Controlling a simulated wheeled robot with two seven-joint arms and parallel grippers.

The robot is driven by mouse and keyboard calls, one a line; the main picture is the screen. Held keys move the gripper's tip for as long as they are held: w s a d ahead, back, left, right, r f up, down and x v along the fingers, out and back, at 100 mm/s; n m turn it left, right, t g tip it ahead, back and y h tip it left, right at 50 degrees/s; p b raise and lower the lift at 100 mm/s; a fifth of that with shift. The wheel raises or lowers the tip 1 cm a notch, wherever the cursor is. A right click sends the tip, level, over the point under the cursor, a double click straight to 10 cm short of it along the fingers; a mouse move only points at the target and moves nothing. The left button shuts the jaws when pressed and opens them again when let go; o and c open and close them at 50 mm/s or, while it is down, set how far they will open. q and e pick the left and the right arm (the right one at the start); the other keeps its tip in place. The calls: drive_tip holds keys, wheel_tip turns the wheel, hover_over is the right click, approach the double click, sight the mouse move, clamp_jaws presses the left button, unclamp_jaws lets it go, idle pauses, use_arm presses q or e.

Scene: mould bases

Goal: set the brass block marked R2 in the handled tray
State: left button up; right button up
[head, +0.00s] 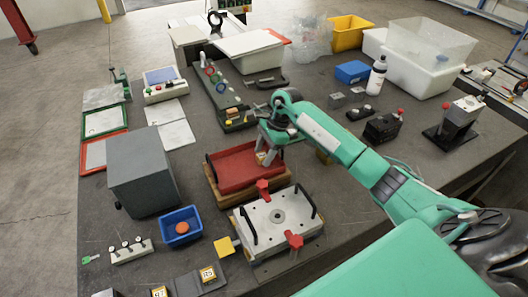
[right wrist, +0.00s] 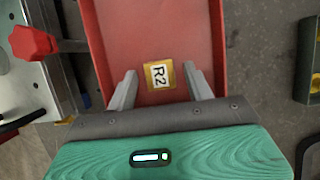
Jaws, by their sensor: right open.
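The brass block marked R2 (right wrist: 159,75) lies in the red tray (right wrist: 120,20), its label facing up in the right wrist view. In the head view the red tray (head: 235,180) stands mid-table on a brown board. My right gripper (head: 266,158) is low over the tray's right part. In the right wrist view its two fingers (right wrist: 160,80) are open, one on each side of the block, with a gap at each side. In the head view the block is mostly hidden by the gripper. My left gripper is not in view.
A pale mould plate (head: 255,222) with red knobs and black handles stands just in front of the tray. A grey box (head: 143,175) and a blue bin (head: 181,225) stand to the left. Other marked brass blocks (head: 208,273) lie at the front edge.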

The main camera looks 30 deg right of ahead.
drive_tip(key=b+v, duration=0.5)
drive_tip(key=v, duration=0.6)
drive_tip(key=shift+d+r, duration=0.2)
drive_tip(key=shift+r, duration=0.35)
wheel_tip(320, 180, up, 9)
drive_tip(key=p, duration=0.3)
drive_tip(key=shift+p, duration=0.4)
